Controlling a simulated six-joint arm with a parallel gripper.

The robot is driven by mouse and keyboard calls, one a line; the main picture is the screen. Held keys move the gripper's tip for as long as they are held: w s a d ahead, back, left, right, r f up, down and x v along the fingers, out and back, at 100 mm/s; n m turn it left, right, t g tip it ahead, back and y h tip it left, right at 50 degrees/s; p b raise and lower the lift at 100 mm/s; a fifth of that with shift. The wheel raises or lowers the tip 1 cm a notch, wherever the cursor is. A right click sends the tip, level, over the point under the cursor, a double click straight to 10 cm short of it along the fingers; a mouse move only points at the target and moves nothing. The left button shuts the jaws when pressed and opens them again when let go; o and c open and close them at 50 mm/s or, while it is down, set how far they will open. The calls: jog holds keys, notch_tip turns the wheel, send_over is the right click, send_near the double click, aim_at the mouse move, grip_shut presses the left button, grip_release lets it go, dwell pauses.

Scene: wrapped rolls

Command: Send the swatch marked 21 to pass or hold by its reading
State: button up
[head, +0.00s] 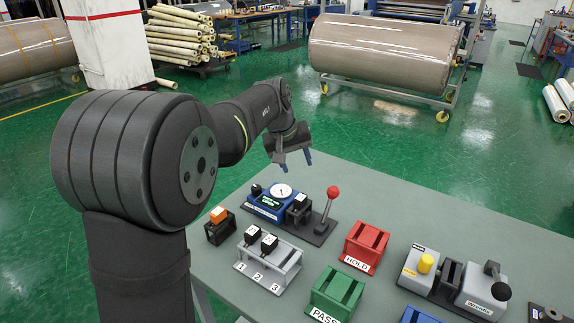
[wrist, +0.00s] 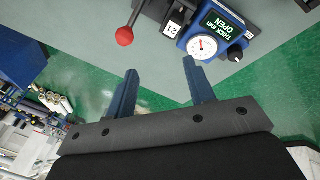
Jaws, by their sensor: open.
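The swatch marked 21 (wrist: 172,30) is a dark block with a white label, standing at the thickness gauge; it also shows in the head view (head: 299,203). The blue gauge (head: 268,202) has a round dial (wrist: 202,46) and a display (wrist: 222,24) reading THICK mm OPEN. A red-knobbed lever (head: 332,193) stands upright beside the swatch. My gripper (head: 293,159) is open and empty, above the far table edge, clear of the gauge; its blue fingers are apart in the wrist view (wrist: 160,68). The red HOLD tray (head: 352,263) and green PASS tray (head: 325,310) stand nearer the front.
A grey rack (head: 284,278) numbered 1, 2, 3 holds two dark swatches with white tops. An orange-topped block (head: 218,214) sits in a black holder left of it. A grey machine with a yellow button (head: 426,263) stands at the right. Table surface behind the HOLD tray is clear.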

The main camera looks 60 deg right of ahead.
jog(key=a+m, duration=0.2)
jog(key=m, duration=0.2)
jog(key=m+t, duration=0.1)
jog(key=m, duration=0.3)
send_near(299, 198)
jog(key=shift+h, duration=0.3)
jog(key=x, duration=1)
jog(key=shift+s+a+f, duration=0.1)
jog(key=shift+a+f, duration=0.1)
jog(key=shift+a, duration=0.05)
jog(key=c, duration=1.1)
jog(key=shift+o, duration=0.2)
